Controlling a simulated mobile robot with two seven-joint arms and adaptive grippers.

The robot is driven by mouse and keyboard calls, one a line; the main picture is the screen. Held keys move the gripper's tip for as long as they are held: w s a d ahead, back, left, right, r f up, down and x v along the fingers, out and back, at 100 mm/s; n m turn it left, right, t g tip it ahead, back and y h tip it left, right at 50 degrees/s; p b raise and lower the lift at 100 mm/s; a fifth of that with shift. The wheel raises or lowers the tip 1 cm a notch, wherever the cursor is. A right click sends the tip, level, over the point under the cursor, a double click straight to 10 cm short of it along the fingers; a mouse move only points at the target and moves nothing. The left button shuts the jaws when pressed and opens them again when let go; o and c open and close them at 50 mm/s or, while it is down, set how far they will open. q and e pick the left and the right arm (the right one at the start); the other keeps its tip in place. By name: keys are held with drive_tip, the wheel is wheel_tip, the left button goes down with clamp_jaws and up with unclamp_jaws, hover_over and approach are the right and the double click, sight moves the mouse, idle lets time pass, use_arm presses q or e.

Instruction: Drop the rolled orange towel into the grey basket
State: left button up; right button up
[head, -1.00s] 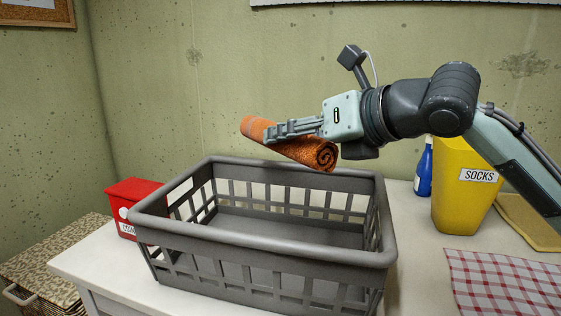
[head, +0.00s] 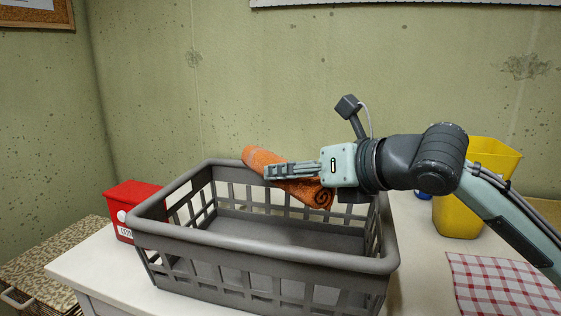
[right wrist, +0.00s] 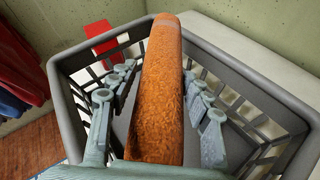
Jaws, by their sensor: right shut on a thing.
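The rolled orange towel (head: 262,158) is in my right gripper (head: 290,171), over the back part of the grey basket (head: 270,246). The gripper's fingers lie along both sides of the towel in the right wrist view (right wrist: 160,115), and the towel (right wrist: 158,85) runs lengthwise between them. The towel's lower end reaches down past the basket's back rim in the head view. In the right wrist view the basket (right wrist: 66,120) surrounds the towel from below, and its floor looks empty where it shows. My left gripper is not in view.
A red box (head: 131,195) stands left of the basket on the white table (head: 95,262). A yellow bin (head: 458,215), a mostly hidden blue bottle and a red checked cloth (head: 505,280) are to the right. A wall stands behind.

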drive_tip(key=o, duration=1.3)
drive_tip(key=v, duration=1.2)
drive_tip(key=shift+s, duration=0.15)
drive_tip(key=shift+a, duration=0.1)
drive_tip(key=x, duration=1.2)
wheel_tip(320, 180, up, 5)
drive_tip(key=shift+f, duration=0.1)
